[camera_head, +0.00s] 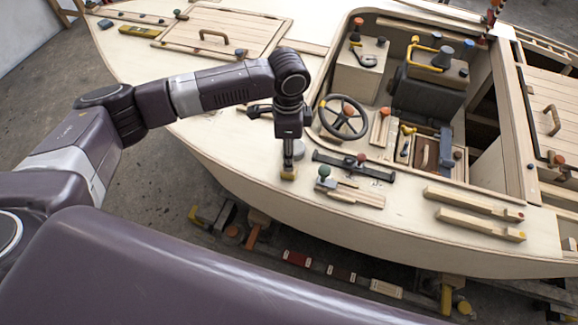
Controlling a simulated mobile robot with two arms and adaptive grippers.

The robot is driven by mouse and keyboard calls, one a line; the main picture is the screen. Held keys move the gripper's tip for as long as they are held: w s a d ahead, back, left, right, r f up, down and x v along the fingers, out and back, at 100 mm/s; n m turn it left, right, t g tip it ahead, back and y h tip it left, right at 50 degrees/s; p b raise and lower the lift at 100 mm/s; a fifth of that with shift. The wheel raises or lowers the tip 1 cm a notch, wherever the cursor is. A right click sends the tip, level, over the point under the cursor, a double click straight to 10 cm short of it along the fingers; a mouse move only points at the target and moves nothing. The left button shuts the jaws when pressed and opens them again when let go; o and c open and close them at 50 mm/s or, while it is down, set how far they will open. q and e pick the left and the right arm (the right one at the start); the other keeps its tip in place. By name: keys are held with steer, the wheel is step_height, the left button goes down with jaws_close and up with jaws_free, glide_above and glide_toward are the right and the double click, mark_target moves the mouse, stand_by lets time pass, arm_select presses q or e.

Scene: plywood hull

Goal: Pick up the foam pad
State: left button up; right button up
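My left gripper (289,168) points straight down over the near edge of the boat's deck. A small tan-yellow block (288,175) shows right at its fingertips. It could be the foam pad, but it is too small to tell for sure. The fingers are seen side-on, so I cannot tell whether they are open or closed on the block. A flat yellow-and-dark block (139,31) lies far left on the deck; I cannot tell what it is made of. My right gripper is not in view.
A steering wheel (343,117) stands right of my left gripper. A dark bar (353,166), a wooden plane-like tool (349,195) and two wooden strips (480,224) lie along the near deck. A hatch with a handle (212,36) is at the upper left. The hull drops off below the gripper.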

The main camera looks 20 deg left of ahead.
arm_select(q)
steer(key=shift+a+f+p, duration=0.1)
steer(key=shift+f+p, duration=0.2)
steer(key=shift+f, duration=0.3)
steer(key=f, duration=0.3)
steer(key=shift+w+p, duration=0.3)
steer(key=shift+p, duration=0.05)
steer(key=shift+f, duration=0.5)
jaws_close()
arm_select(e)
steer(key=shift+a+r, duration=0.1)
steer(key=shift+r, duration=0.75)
